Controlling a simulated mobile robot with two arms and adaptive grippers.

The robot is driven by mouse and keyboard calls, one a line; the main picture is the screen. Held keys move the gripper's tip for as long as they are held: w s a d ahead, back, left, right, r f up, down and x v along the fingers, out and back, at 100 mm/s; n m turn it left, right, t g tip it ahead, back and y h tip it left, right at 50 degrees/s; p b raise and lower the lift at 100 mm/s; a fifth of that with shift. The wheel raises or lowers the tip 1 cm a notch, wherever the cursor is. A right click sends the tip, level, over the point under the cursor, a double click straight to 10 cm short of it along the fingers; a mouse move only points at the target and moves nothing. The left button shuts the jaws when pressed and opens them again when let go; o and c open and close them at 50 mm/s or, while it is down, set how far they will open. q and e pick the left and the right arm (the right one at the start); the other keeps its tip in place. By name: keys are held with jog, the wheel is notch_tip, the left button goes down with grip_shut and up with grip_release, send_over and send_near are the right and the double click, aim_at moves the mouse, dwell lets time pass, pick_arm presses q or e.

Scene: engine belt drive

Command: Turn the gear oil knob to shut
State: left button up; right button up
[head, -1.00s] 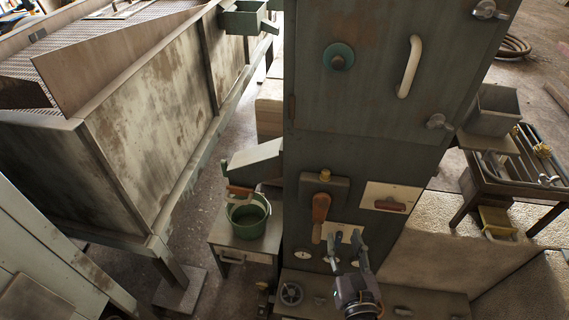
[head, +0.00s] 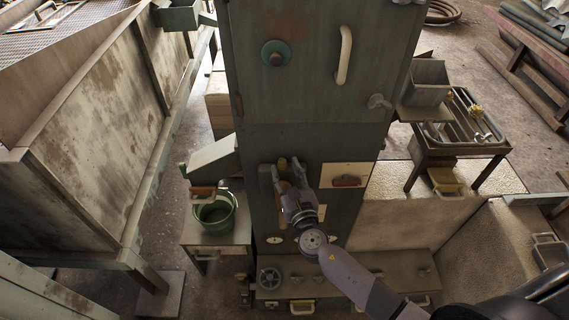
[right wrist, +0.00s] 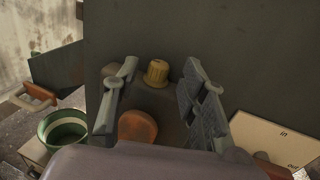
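No legible label says which control is the gear oil knob. In the right wrist view a ribbed yellow knob (right wrist: 157,72) stands on a dark box on the cabinet front, with a rounded orange-brown handle end (right wrist: 137,127) nearer the camera. My right gripper (right wrist: 160,68) is open, its fingers apart on either side of the yellow knob's place in the picture; I see no clear contact. In the head view my right gripper (head: 290,163) is in front of the cabinet (head: 320,140) and hides most of this box. My left gripper is not in view.
A white plate with a red-brown handle (head: 347,181) is right of the gripper. A handwheel (head: 269,278) and small knobs sit on the low ledge. A green bucket (head: 215,210) stands on a side table at left. A white handle (head: 344,55) is higher up.

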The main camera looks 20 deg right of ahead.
jog(key=shift+w, duration=1)
grip_shut()
